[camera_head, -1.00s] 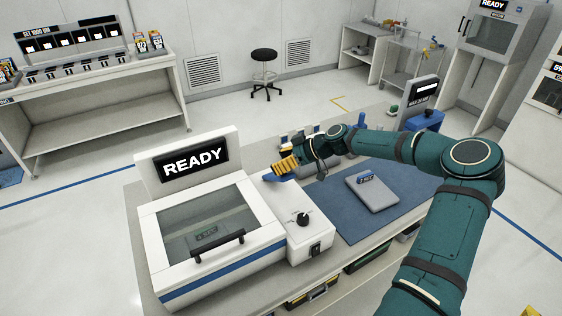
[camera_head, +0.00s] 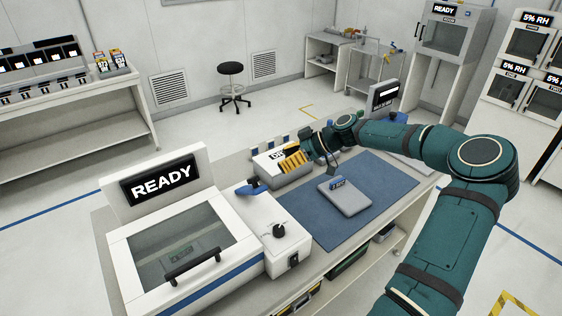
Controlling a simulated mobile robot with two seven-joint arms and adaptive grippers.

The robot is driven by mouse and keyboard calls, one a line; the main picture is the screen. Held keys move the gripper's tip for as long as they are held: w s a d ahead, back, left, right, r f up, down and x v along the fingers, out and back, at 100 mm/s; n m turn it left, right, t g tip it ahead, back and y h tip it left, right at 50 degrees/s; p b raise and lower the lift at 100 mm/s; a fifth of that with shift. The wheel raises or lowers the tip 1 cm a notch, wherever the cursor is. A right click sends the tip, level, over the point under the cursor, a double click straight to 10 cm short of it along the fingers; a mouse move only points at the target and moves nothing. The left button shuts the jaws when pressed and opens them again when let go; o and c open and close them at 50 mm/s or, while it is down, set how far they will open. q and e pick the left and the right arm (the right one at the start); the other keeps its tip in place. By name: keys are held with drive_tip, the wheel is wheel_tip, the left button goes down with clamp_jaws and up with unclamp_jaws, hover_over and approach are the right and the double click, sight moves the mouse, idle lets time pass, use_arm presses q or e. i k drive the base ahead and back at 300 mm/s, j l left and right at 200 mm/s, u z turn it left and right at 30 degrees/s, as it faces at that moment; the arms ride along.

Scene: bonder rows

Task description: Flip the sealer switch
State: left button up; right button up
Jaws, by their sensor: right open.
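The sealer (camera_head: 232,205) is a white bench machine at left centre, with a glazed lid, a black handle (camera_head: 194,262) and a display (camera_head: 160,185) reading READY. Its side panel carries a blue lever (camera_head: 252,187) at the back, a black knob (camera_head: 279,230) and a small black rocker switch (camera_head: 293,259) on the front face. I cannot tell which of these is the task's switch, nor its position. My right gripper (camera_head: 293,159), with yellow ribbed finger pads, is open behind and right of the blue lever, apart from it. My left gripper is not in view.
A blue mat (camera_head: 375,190) with a grey tablet-like item (camera_head: 344,197) lies right of the sealer. A monitor (camera_head: 384,96) is at the bench's far end. A stool (camera_head: 231,70) stands beyond on open floor.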

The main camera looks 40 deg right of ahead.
sight(294, 260)
drive_tip(key=k+l, duration=0.35)
drive_tip(key=l, duration=0.15)
drive_tip(key=k+l, duration=0.35)
drive_tip(key=l, duration=0.2)
